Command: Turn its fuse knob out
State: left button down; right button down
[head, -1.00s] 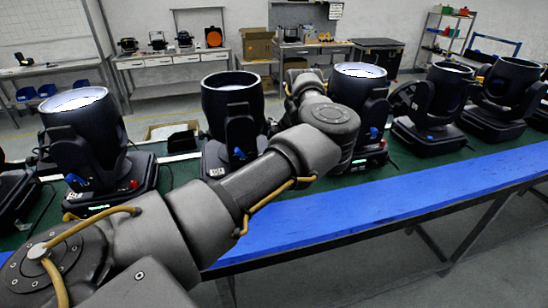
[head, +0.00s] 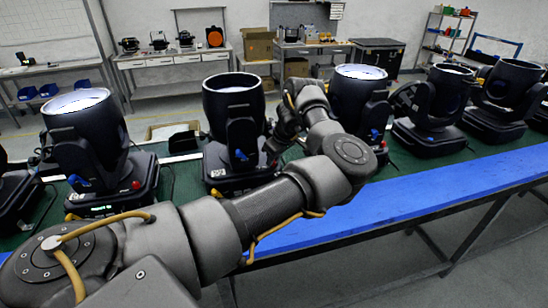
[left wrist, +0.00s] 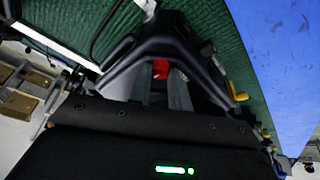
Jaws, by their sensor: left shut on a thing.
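The black base (left wrist: 90,140) with a lit green display fills the lower part of that view. In the head view the gripper and forearm hide this knob. My right gripper is in neither view.
More cans stand further right. The blue table edge (head: 400,200) in front is clear.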

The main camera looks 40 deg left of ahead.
pick_arm(q)
jog(key=shift+r, duration=0.1)
jog(key=c, duration=1.3)
grip_release()
jog(key=shift+b+v, duration=1.2)
jog(key=shift+v, duration=4.2)
jog(key=shift+w, duration=0.1)
